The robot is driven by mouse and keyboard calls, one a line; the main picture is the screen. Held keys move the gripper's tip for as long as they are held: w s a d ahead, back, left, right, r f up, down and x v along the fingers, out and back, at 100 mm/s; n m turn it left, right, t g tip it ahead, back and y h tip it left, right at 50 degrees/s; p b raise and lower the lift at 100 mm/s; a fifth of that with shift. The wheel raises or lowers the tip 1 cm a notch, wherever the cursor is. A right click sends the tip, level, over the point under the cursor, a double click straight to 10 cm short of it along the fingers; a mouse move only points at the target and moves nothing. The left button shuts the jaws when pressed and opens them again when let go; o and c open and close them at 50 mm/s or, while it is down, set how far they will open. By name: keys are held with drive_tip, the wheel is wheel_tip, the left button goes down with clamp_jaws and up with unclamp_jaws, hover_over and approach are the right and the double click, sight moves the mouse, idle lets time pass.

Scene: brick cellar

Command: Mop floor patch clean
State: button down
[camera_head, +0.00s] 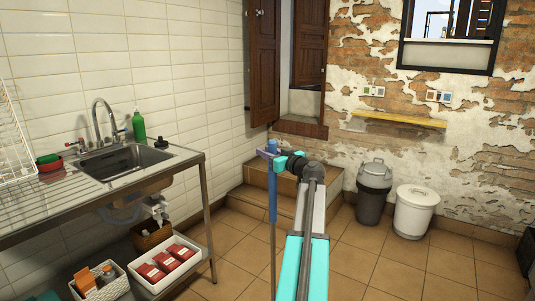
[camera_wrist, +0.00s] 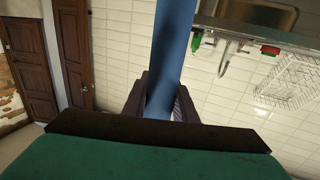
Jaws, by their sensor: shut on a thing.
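My gripper (camera_head: 274,152) is shut on a blue pole, the mop handle (camera_head: 272,200), in the middle of the head view. The handle stands roughly upright, and its lower part runs thin and grey down out of the picture. In the wrist view the blue handle (camera_wrist: 172,50) runs up between the two dark fingers of my gripper (camera_wrist: 160,100). The mop's head is not in view. The tiled floor (camera_head: 350,262) shows to the right of my arm; I cannot make out a distinct dirty patch on it.
A metal sink counter (camera_head: 150,185) stands at left, with a white box of red packets (camera_head: 165,265) below. Brown steps (camera_head: 285,190) lead to a wooden door (camera_head: 265,60). A grey bin (camera_head: 373,190) and a white bin (camera_head: 413,212) stand at the brick wall. Floor at right is free.

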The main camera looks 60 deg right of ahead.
wheel_tip(320, 180, down, 8)
drive_tip(key=shift+r+b, duration=0.25)
drive_tip(key=shift+b, duration=0.15)
idle(0.3)
